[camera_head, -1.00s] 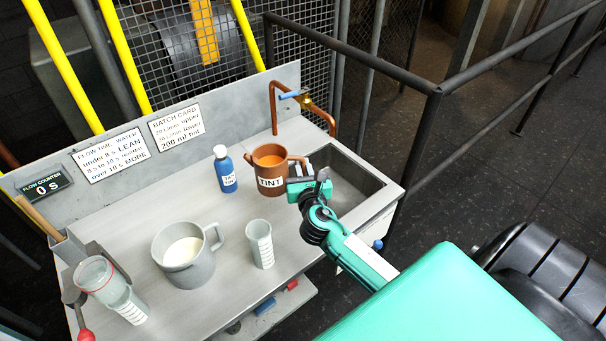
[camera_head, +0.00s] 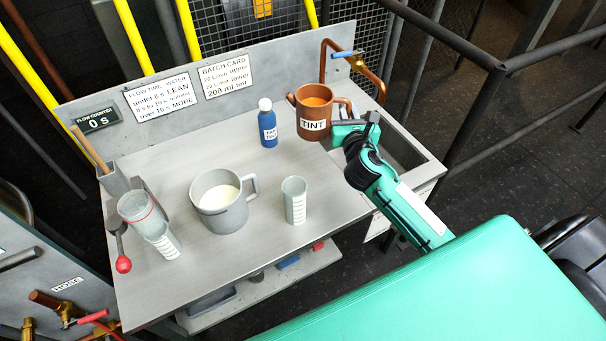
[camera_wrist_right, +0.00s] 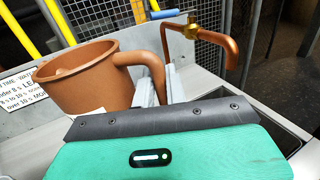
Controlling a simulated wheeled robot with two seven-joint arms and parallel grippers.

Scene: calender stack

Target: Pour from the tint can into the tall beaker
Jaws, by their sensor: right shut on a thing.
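The tint can (camera_head: 314,124) is a brown can with a white TINT label and orange liquid inside, near the back right of the bench. It looks upright and a little above the bench top. My right gripper (camera_head: 346,124) is shut on its handle, on the right side. The right wrist view shows the can (camera_wrist_right: 85,85) and its handle at the fingers (camera_wrist_right: 150,90). A tall pale beaker with graduation marks (camera_head: 294,202) stands at the front middle of the bench, apart from the can. My left gripper is not in view.
A grey jug with white liquid (camera_head: 212,214) stands left of the beaker. A blue bottle (camera_head: 267,128) is left of the can. A clear cup (camera_head: 135,208) and another marked beaker (camera_head: 166,246) are at left. A sink (camera_head: 400,152) and copper tap (camera_head: 324,62) are at right.

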